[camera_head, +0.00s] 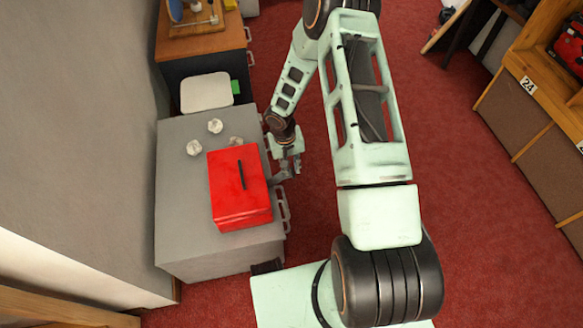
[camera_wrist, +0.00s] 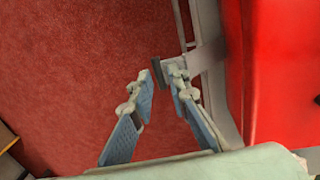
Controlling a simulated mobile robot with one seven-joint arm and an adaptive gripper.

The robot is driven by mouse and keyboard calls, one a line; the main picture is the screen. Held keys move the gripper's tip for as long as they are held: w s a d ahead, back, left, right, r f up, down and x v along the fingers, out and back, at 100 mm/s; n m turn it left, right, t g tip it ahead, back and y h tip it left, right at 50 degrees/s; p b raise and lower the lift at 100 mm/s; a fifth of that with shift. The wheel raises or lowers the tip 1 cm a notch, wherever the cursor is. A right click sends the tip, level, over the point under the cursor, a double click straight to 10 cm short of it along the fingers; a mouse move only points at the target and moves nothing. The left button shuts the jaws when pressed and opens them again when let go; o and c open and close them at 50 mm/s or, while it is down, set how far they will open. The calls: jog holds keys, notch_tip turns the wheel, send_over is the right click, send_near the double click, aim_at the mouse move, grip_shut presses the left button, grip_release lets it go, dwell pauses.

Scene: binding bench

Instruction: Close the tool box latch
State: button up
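The red tool box (camera_head: 237,205) sits on the grey cabinet, with a dark handle on its lid. Its red side also fills the right of the wrist view (camera_wrist: 285,70). A grey latch (camera_head: 281,178) sticks out from the box's right side. In the wrist view the latch (camera_wrist: 206,55) reaches left to a dark end piece beside my right fingertip. My gripper (camera_wrist: 160,82) is open, its two blue-grey fingers apart with nothing held between them. I cannot tell whether the right finger touches the latch. In the head view my gripper (camera_head: 290,165) is at the cabinet's right edge, beside the box.
A white-seated stool (camera_head: 206,92) and a wooden bench (camera_head: 205,43) stand beyond. Red carpet is open to the right, up to a wooden shelf (camera_head: 545,90).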

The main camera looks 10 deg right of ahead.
jog(key=shift+c, duration=0.3)
grip_shut()
